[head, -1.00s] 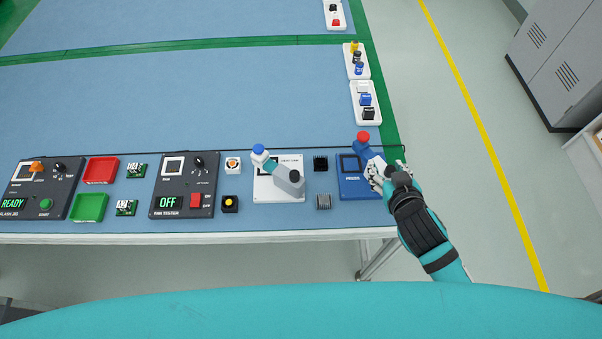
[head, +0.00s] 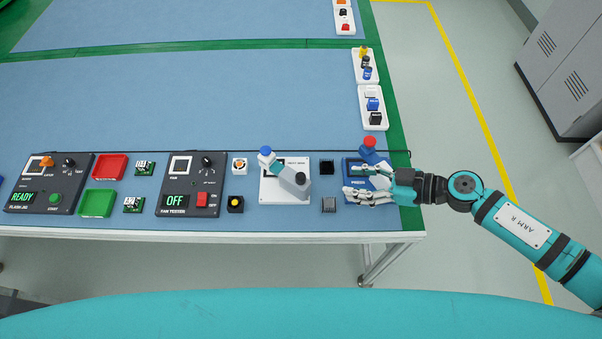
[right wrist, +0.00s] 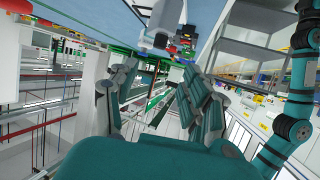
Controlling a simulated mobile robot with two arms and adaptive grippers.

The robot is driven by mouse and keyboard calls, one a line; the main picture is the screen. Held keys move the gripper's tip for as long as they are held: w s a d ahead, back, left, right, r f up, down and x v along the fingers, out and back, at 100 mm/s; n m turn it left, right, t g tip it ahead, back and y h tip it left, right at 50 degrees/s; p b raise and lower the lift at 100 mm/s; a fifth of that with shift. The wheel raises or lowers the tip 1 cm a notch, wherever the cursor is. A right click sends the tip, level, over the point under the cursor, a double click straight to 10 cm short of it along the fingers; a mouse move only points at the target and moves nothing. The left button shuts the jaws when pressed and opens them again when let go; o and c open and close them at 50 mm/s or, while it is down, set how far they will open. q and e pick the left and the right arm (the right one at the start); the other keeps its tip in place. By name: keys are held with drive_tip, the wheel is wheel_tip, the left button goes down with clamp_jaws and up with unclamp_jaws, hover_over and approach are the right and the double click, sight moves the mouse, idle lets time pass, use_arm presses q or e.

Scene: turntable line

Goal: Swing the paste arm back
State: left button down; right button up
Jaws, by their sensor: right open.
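The paste arm (head: 282,172) is a grey and teal arm with a blue knob (head: 265,152), on a white plate (head: 272,195) near the table's front edge. It points up and to the left from its grey pivot. My right gripper (head: 352,190) is open over the blue press (head: 350,167), to the right of the paste arm and apart from it. Its fingers hide part of the press. The right wrist view shows its spread fingers (right wrist: 155,88) with nothing between them. My left gripper is not in view.
A black block (head: 327,167) and a grey finned block (head: 329,205) lie between plate and press. The press has a red knob (head: 369,141). The fan tester (head: 190,185) stands left. White trays (head: 372,92) line the right edge. The mat's middle is clear.

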sight(303, 176)
drive_tip(key=p+x, duration=0.1)
drive_tip(key=x, duration=1.4)
drive_tip(key=shift+w+r, duration=0.1)
drive_tip(key=shift+c, duration=0.4)
clamp_jaws()
